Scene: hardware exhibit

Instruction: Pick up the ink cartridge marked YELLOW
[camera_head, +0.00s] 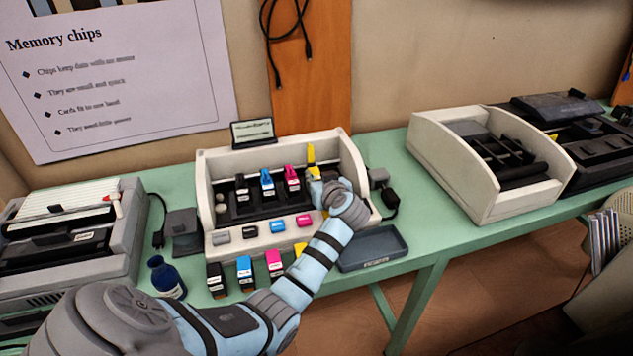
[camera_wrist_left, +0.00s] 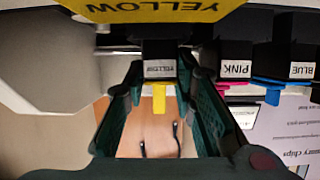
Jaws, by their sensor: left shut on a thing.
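The cartridge marked YELLOW (camera_wrist_left: 160,50) is black with a white label and a yellow tab, upside down in the left wrist view. In the head view its yellow top (camera_head: 311,153) stands in the right end of the open pale printer (camera_head: 355,165). My left gripper (camera_head: 318,182) is at this cartridge and hides its lower part. In the left wrist view the green fingers (camera_wrist_left: 160,72) are shut on the cartridge, one on each side. I cannot tell whether it is lifted from its slot. My right gripper is not in view.
The pink (camera_head: 292,180) and blue (camera_head: 267,183) cartridges stand beside it in the printer, with a black one further left. More cartridges (camera_head: 244,272) stand in front on the green table (camera_head: 425,240). A grey tray (camera_head: 373,250) and blue bottle (camera_head: 165,280) are nearby.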

